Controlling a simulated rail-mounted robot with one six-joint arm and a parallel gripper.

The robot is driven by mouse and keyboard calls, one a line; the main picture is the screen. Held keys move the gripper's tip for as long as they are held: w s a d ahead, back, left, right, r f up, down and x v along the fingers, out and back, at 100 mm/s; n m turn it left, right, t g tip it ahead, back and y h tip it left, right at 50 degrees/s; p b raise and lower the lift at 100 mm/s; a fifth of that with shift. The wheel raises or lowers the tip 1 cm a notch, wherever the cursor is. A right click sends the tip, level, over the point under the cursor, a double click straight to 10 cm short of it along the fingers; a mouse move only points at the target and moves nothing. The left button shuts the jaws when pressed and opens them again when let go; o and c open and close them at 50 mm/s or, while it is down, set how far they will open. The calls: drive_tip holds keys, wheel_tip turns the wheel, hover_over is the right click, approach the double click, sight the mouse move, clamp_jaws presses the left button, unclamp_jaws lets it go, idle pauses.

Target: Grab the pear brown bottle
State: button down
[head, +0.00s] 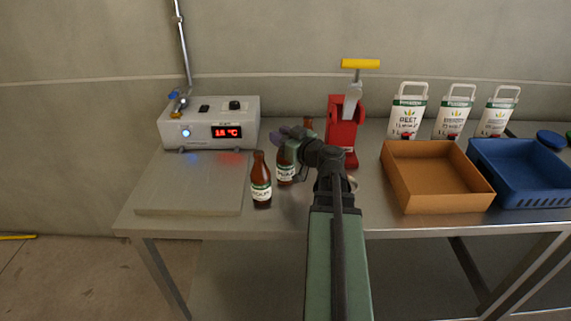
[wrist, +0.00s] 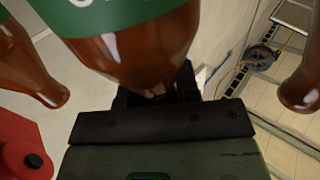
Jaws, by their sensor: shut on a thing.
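My gripper (head: 288,138) is shut on the neck of a brown bottle (head: 285,172) with a green and white label. The bottle is upright; I cannot tell whether its base touches the table. In the wrist view the same bottle (wrist: 140,45) fills the top middle, its narrow end between the fingers (wrist: 158,92). I cannot read the flavour on its label. Another brown bottle (head: 261,182) stands in front and to the left of it. A third brown bottle (head: 308,123) is mostly hidden behind my arm. Two brown bottles show at the wrist view's left (wrist: 28,65) and right (wrist: 302,88).
A red press (head: 342,128) with a yellow handle stands close to the right of my gripper. A grey control box (head: 208,123) and flat plate (head: 190,190) are left. An orange tray (head: 437,203), a blue crate (head: 530,190) and several white pouches (head: 407,115) are right.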

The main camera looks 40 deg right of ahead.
drive_tip(key=shift+r, duration=0.1)
wheel_tip(320, 180, up, 20)
drive_tip(key=p, duration=2)
